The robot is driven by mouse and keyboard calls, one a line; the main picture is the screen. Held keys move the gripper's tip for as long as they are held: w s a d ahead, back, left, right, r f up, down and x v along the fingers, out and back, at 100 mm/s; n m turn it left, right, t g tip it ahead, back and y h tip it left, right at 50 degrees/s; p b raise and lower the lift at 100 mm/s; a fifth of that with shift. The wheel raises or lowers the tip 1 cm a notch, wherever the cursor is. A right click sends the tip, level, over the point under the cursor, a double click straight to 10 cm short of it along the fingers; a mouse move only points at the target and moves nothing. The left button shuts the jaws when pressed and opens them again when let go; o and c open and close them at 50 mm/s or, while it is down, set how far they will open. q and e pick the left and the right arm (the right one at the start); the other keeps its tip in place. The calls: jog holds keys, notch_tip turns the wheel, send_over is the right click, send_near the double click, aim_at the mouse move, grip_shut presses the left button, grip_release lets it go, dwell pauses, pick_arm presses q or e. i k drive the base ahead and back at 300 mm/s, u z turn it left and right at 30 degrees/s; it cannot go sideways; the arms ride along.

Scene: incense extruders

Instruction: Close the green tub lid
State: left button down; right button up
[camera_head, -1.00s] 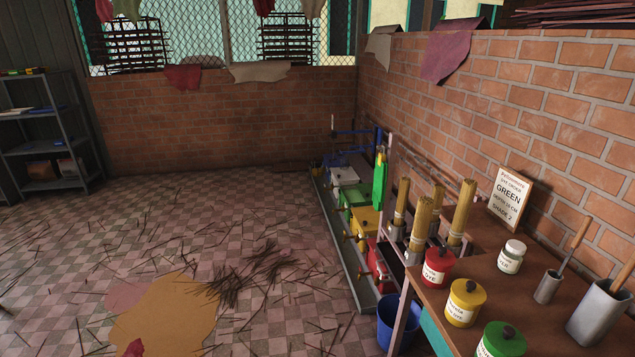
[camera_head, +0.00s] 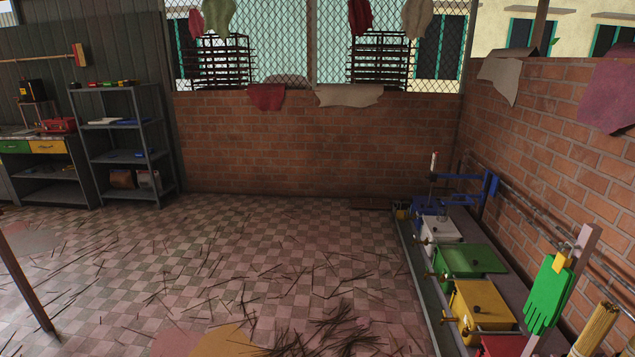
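The green tub (camera_head: 470,264) stands in a row of coloured tubs along the right wall, between a white tub (camera_head: 441,230) and a yellow tub (camera_head: 482,303). A flat green panel shows on its top side. I cannot tell from here whether this lid lies fully down or stands partly raised. Neither of my grippers is in view.
The tubs stand on a long grey bench (camera_head: 421,290). Green gloves (camera_head: 549,294) hang on a post at the right front. A grey shelf (camera_head: 122,157) stands at the back left. The tiled floor is open, with scattered sticks (camera_head: 335,330).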

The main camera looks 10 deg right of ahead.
aim_at(479, 257)
jog(key=z, duration=0.15)
jog(key=i, duration=2.3)
jog(key=z, duration=0.8)
jog(key=i, duration=1.1)
jog(key=z, duration=1.9)
jog(key=i, duration=0.9)
jog(key=z, duration=0.7)
